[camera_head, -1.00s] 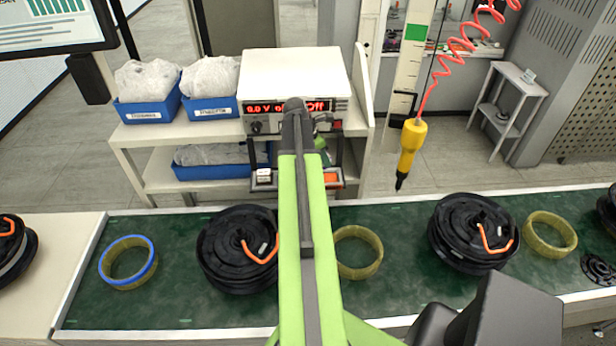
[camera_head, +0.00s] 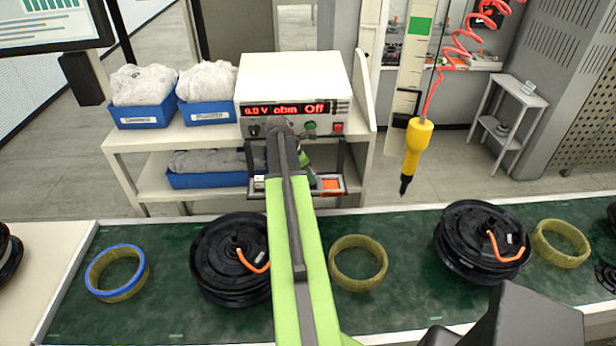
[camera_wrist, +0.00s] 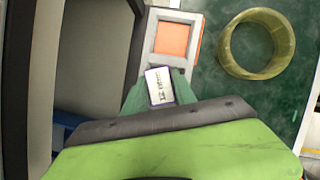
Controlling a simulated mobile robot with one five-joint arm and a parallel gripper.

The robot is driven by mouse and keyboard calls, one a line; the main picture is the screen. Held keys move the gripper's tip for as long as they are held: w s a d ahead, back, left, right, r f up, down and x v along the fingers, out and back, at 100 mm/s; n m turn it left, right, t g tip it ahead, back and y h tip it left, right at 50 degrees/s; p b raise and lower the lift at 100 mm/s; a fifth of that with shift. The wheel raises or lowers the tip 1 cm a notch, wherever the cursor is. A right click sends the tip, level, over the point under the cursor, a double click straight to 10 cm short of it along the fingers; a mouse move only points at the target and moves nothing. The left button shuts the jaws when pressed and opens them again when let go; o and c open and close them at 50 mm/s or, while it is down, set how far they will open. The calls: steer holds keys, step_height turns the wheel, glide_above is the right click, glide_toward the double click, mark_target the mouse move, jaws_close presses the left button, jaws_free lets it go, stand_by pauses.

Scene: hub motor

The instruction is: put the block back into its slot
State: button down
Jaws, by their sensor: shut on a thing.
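A small white block with dark print (camera_wrist: 160,86) is between the green fingers of my gripper (camera_wrist: 159,93) in the wrist view. The gripper is shut on it. Whether the held block is above the tray or inside a compartment I cannot tell.
A power supply (camera_head: 292,83) stands on the upper shelf above the tray. The green conveyor (camera_head: 400,285) runs in front, carrying black hub motors (camera_head: 225,260) and yellow rings (camera_head: 358,262). A yellow screwdriver (camera_head: 417,145) hangs at the right.

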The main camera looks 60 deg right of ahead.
steer(key=shift+f, duration=0.25)
steer(key=c, duration=1)
jaws_free()
steer(key=shift+r+p, duration=0.4)
steer(key=shift+r, duration=0.2)
steer(key=p+v, duration=1)
steer(key=v, duration=0.1)
steer(key=shift+w+a+r, duration=0.1)
steer(key=shift+w+a, duration=0.05)
steer(key=shift+a, duration=0.05)
